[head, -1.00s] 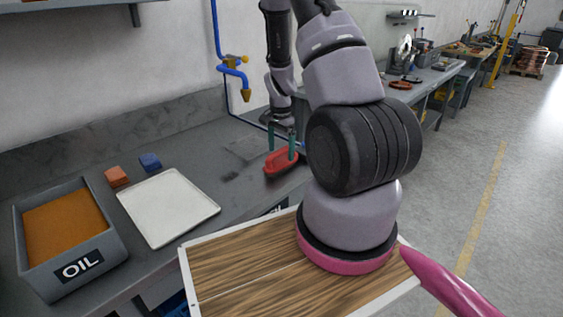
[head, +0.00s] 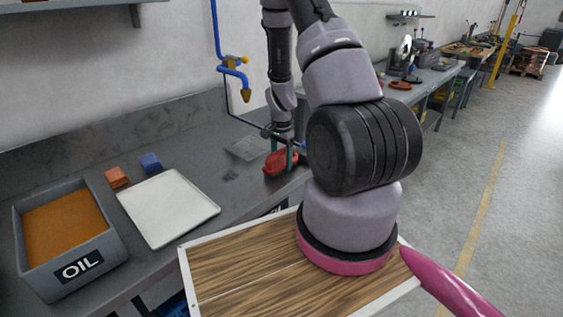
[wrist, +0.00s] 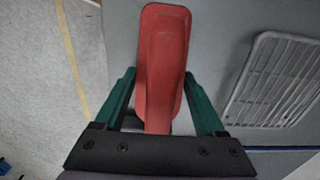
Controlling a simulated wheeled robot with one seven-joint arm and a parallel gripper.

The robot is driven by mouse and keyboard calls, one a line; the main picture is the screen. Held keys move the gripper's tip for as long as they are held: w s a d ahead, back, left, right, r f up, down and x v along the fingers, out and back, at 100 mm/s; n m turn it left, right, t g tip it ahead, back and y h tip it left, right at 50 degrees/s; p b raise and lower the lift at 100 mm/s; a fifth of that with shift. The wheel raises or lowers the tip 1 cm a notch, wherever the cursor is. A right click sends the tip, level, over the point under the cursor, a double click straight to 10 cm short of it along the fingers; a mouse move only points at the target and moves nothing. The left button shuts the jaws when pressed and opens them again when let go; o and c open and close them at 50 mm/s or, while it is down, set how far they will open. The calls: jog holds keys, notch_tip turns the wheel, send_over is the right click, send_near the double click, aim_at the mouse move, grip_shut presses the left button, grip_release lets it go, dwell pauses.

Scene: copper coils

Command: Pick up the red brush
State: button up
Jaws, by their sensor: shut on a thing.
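The red brush (head: 281,161) lies on the grey workbench near its front edge, left of my arm in the head view. In the wrist view the red brush (wrist: 163,62) runs up between the two green fingers of my gripper (wrist: 160,88). In the head view my gripper (head: 282,152) reaches down over the brush with one finger on either side. It is shut on the brush. The underside of the brush and its contact with the bench are hidden.
A grey oil bin (head: 112,240), a white tray (head: 199,222), an orange block (head: 116,177) and a blue block (head: 150,162) are on the left of the bench (head: 235,190). A metal grate (wrist: 275,80) lies beside the brush. A blue pipe (head: 215,30) runs down the wall.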

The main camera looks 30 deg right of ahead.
notch_tip(320, 180, up, 10)
jog(key=shift+r, duration=0.1)
dwell(0.4)
